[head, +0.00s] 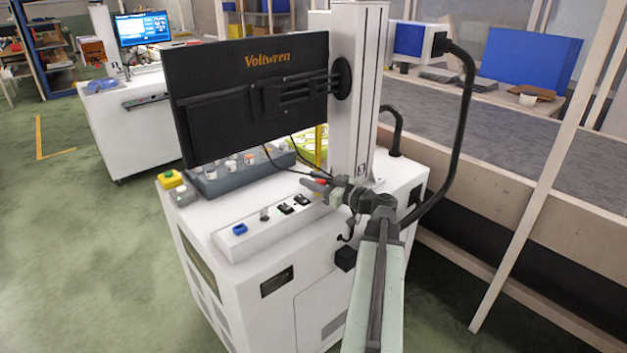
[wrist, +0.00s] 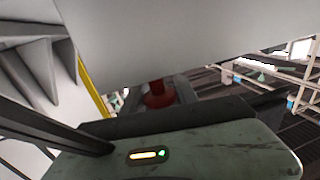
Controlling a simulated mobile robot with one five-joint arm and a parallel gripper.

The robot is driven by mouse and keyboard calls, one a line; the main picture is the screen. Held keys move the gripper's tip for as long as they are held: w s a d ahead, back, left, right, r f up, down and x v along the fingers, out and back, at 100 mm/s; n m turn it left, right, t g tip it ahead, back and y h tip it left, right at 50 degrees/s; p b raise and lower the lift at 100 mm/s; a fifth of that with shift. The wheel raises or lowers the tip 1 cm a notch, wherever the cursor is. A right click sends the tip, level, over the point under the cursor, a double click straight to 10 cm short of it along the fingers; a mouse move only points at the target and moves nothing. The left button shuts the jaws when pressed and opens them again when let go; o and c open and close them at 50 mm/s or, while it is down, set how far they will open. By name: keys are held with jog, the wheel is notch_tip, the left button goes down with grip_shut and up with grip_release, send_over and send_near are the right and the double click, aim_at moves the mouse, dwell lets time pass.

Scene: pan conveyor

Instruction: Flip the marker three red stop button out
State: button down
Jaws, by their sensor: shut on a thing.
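A red stop button (head: 321,182) sits at the right end of the white control strip (head: 243,244) on the white machine cabinet. My gripper (head: 328,188) is at that end of the strip, shut on the red button and covering part of it. In the wrist view the red button (wrist: 159,97) shows as a red stem and wider red disc beyond the edge of my gripper. A small dark mark (head: 361,170) is on the white column near the button; I cannot read it clearly.
The strip also carries a blue button (head: 239,229) and black switches (head: 286,208). The white column (head: 355,95) rises close behind my gripper, holding a black monitor (head: 215,115). Green floor at left is clear.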

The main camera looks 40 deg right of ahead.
aim_at(325, 184)
jog(key=shift+r, duration=0.15)
jog(key=c, duration=0.9)
grip_release()
jog(key=shift+c, duration=0.2)
jog(key=s, duration=0.5)
jog(key=s+d, duration=0.1)
jog(key=s, duration=0.1)
jog(key=shift+s, duration=0.4)
